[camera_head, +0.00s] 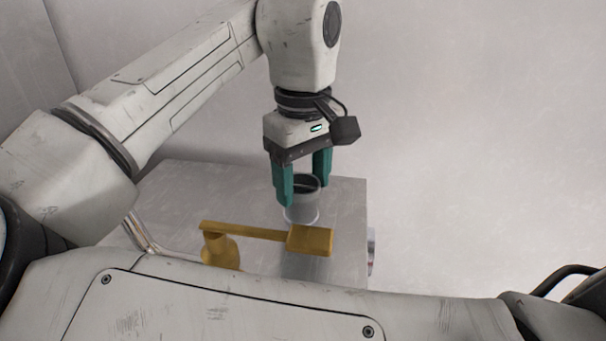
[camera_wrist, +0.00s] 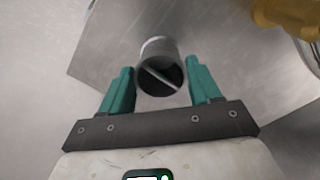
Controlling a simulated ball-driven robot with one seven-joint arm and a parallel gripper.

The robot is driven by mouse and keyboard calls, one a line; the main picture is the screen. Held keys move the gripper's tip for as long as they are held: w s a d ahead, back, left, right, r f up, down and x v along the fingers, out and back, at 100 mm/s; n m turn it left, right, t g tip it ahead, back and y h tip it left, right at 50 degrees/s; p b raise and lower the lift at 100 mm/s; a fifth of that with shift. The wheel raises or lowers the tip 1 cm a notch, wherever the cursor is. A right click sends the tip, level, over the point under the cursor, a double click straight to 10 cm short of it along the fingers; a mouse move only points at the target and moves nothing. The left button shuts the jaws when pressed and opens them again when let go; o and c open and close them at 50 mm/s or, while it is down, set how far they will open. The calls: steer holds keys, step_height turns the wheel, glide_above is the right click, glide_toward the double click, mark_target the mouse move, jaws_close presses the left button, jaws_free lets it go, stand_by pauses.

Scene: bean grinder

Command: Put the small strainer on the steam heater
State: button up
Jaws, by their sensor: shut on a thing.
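The small strainer (camera_head: 303,206) is a grey metal cup, dark inside, with a thin bar across its opening in the wrist view (camera_wrist: 156,50). My gripper (camera_head: 301,180) is shut on it, with teal fingers on either side of the cup; it also shows in the wrist view (camera_wrist: 162,78). The strainer is upright over the brushed-metal top of a box that looks like the steam heater (camera_head: 346,210). I cannot tell whether its base touches that top. The fingers hide part of its side.
A bent metal pipe (camera_head: 140,232) is at the box's left side. The top right of the box is clear.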

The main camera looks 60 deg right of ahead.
steer(key=shift+f, duration=0.15)
steer(key=o, duration=1.4)
step_height(320, 180, up, 12)
steer(key=shift+r+b, duration=0.2)
steer(key=shift+b, duration=0.15)
steer(key=shift+f, duration=0.1)
